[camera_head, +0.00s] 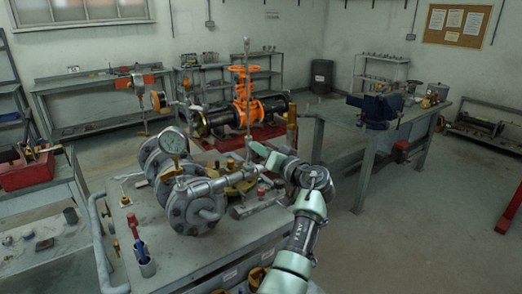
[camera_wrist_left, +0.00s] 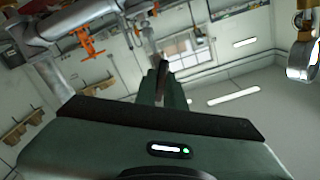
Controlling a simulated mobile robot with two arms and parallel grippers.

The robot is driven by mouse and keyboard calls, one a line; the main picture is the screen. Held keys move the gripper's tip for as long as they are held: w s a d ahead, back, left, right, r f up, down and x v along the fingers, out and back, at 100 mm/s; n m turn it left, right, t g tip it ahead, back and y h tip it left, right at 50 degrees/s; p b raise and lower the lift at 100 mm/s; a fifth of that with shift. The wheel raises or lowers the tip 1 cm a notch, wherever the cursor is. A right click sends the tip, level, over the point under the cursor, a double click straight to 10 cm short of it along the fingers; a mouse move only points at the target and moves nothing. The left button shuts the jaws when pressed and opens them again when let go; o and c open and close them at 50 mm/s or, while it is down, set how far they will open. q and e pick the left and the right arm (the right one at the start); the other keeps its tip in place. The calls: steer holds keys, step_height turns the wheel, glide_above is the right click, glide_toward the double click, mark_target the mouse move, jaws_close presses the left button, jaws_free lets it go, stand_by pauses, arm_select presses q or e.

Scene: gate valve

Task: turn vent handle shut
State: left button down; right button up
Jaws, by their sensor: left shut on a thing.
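My left gripper (camera_head: 259,150) is at the upright grey pipe that rises from the metal pipework on the near bench. In the left wrist view its fingers (camera_wrist_left: 158,86) are closed together around a narrow grey part, which appears to be the vent handle; most of it is hidden by the fingers. A pressure gauge (camera_head: 174,142) with a white face stands on the grey flanged pipework (camera_head: 190,208), left of the gripper. The exact angle of the handle cannot be told. My right gripper is not in view.
A brass fitting (camera_head: 291,125) stands close to the right of my left gripper. An orange gate valve (camera_head: 243,100) on a black pipe is behind. A workbench with a blue vise (camera_head: 377,110) is at right.

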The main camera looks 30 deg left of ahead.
arm_select(q)
steer(key=m, duration=0.2)
steer(key=shift+m, duration=0.4)
steer(key=m, duration=0.2)
steer(key=shift+w+r+m+p, duration=0.1)
steer(key=shift+m+p, duration=0.2)
steer(key=shift+m, duration=0.1)
steer(key=m+p, duration=0.1)
steer(key=m, duration=0.1)
steer(key=shift+m, duration=0.3)
steer(key=shift+m+p, duration=0.95)
steer(key=shift+m, duration=0.95)
steer(key=c, duration=1.5)
jaws_free()
steer(key=shift+a, duration=0.1)
steer(key=shift+f, duration=0.25)
